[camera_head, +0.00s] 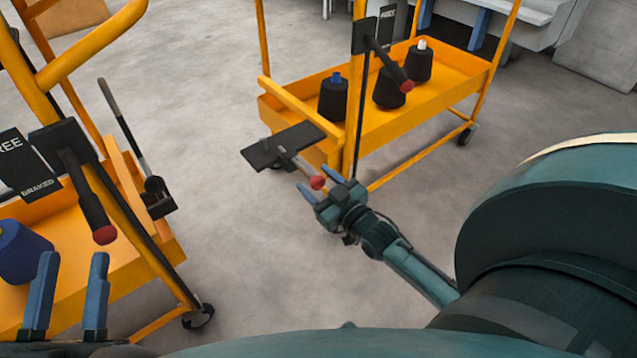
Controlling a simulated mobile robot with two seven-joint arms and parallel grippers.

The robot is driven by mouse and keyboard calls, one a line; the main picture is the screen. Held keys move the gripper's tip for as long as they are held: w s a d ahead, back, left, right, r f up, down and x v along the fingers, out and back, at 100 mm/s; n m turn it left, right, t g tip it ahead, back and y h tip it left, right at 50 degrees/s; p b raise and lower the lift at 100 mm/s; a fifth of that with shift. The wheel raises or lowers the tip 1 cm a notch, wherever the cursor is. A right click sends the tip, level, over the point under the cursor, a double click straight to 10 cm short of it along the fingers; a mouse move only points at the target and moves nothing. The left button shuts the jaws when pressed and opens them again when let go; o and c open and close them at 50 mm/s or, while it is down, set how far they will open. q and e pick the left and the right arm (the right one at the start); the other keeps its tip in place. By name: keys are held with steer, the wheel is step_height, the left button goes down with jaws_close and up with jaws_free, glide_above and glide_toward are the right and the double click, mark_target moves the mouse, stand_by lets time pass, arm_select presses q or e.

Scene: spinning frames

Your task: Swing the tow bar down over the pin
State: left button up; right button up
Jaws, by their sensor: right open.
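A slim bar (122,120), dark above and pale below, stands raised and leaning at the side of the left cart; I take it for the tow bar. Its lower end meets a black bracket (160,203). On the far cart a black plate (268,151) carries a short grey rod with a red tip (317,182); I cannot tell whether this is the pin. My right gripper (320,184) is open with its blue fingers at the red tip; I cannot tell whether they touch it. My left gripper (74,256) is open and empty before the left cart.
The far yellow cart (440,103) holds several dark cones and has a red-tipped lever (408,87). The left cart (150,240) has a FREE/BRAKED plate (22,165), another red-tipped lever (104,235) and a blue cone (20,252). Bare floor (240,260) lies between the carts.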

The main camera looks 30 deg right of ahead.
mark_target(297, 163)
steer(key=shift+c, duration=0.4)
